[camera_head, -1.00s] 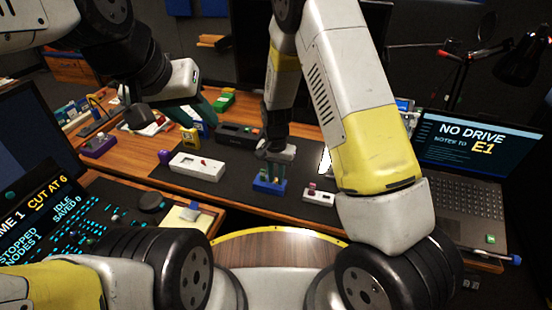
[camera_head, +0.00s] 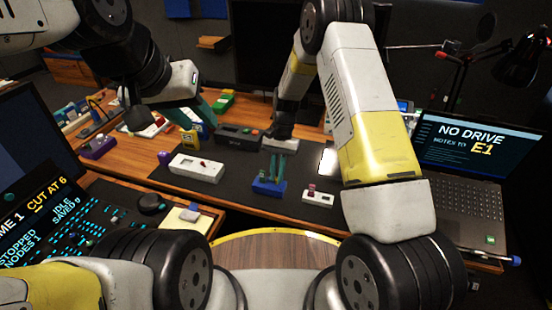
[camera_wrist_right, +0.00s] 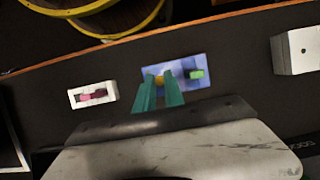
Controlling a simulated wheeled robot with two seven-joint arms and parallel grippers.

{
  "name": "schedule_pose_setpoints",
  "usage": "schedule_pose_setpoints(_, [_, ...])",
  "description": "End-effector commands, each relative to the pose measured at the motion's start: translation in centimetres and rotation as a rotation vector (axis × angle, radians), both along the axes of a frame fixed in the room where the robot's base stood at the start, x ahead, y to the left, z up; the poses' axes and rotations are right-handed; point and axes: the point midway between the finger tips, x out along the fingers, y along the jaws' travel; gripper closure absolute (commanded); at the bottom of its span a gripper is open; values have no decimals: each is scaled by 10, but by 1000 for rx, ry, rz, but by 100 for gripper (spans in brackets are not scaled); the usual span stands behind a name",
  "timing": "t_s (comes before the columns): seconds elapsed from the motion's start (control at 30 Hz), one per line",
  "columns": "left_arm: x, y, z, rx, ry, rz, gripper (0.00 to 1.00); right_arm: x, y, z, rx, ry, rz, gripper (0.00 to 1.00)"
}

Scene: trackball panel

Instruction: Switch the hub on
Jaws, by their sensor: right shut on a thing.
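A small blue box (camera_head: 268,188) sits on the dark mat. In the right wrist view the blue box (camera_wrist_right: 182,87) carries an orange-yellow knob (camera_wrist_right: 159,81) and a green piece (camera_wrist_right: 196,74). My right gripper (camera_head: 271,179) reaches down to the box; its teal fingertips (camera_wrist_right: 160,84) are at the knob, shut on it, and partly hide it. My left gripper (camera_head: 203,114) hangs at the left, away from the box; its opening is unclear. No label shows which device is the hub.
A dark box (camera_head: 238,138) stands behind, and a laptop (camera_head: 475,160) is at the right. Bare mat separates the boxes.

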Motion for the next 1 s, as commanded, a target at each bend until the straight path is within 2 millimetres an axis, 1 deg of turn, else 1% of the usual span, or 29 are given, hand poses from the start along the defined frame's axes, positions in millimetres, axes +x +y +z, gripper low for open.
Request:
schedule_pose_setpoints(0.03, [0,0,0,0,0,0,64,4,-2,-3,13,37,-3,100])
schedule_pose_setpoints(0.2, [0,0,0,0,0,0,64,9,-3,-4,55,164,-2,100])
schedule_pose_setpoints(0.5, [0,0,0,0,0,0,64,15,-5,-6,106,325,0,100])
schedule_pose_setpoints(0.7, [0,0,0,0,0,0,64,17,-6,-7,122,375,0,100])
schedule_pose_setpoints(1.0, [0,0,0,0,0,0,64,16,-5,-7,126,391,1,100])
